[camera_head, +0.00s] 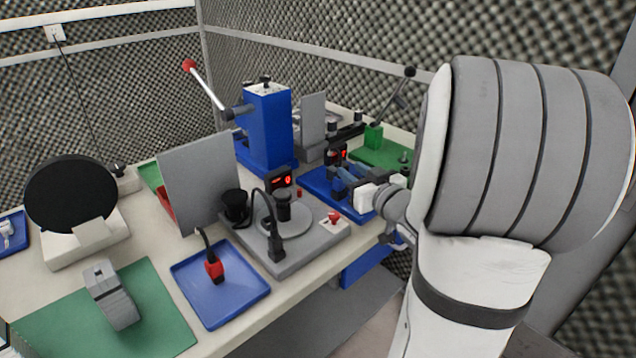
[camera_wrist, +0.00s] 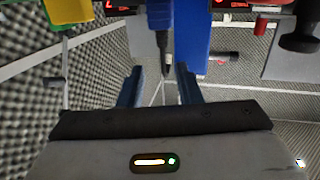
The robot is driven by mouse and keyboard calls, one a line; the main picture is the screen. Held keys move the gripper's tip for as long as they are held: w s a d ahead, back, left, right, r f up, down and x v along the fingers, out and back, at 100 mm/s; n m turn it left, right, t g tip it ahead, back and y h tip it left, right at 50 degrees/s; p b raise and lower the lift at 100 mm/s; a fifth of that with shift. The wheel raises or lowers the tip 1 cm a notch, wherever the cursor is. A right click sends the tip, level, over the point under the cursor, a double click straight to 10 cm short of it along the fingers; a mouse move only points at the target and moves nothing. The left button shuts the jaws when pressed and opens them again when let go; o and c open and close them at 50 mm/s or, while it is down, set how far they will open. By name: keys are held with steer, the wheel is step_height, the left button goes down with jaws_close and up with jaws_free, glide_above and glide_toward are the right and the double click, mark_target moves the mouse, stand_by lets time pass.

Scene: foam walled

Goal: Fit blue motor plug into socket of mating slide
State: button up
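My gripper (camera_head: 345,178) reaches in from the right over a blue tray (camera_head: 318,182) at the back right of the bench. In the wrist view, its two blue fingers (camera_wrist: 158,72) stand apart with nothing clamped between them. A slim blue body with a dark tip and cable (camera_wrist: 159,16), probably the blue motor plug, shows just beyond and between the fingertips. I cannot tell whether a finger touches it. In the head view, my gripper and arm hide that spot. I cannot clearly make out the mating slide or its socket.
A blue lever press (camera_head: 268,125) stands behind. A grey fixture with a round plate (camera_head: 300,245) is left of my gripper. A red plug (camera_head: 213,268) lies on the front blue tray (camera_head: 240,300). A green mat (camera_head: 160,325) is front left. Foam walls enclose the bench.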

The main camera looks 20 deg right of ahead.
steer(key=shift+s+f+y, duration=0.15)
steer(key=shift+f+y, duration=0.15)
steer(key=shift+f, duration=0.05)
steer(key=shift+r, duration=0.1)
steer(key=w+a, duration=0.1)
steer(key=w, duration=0.6)
steer(key=shift+w+a+r, duration=0.15)
steer(key=shift+w+r, duration=0.15)
steer(key=shift+r, duration=0.05)
steer(key=shift+c, duration=0.5)
jaws_close()
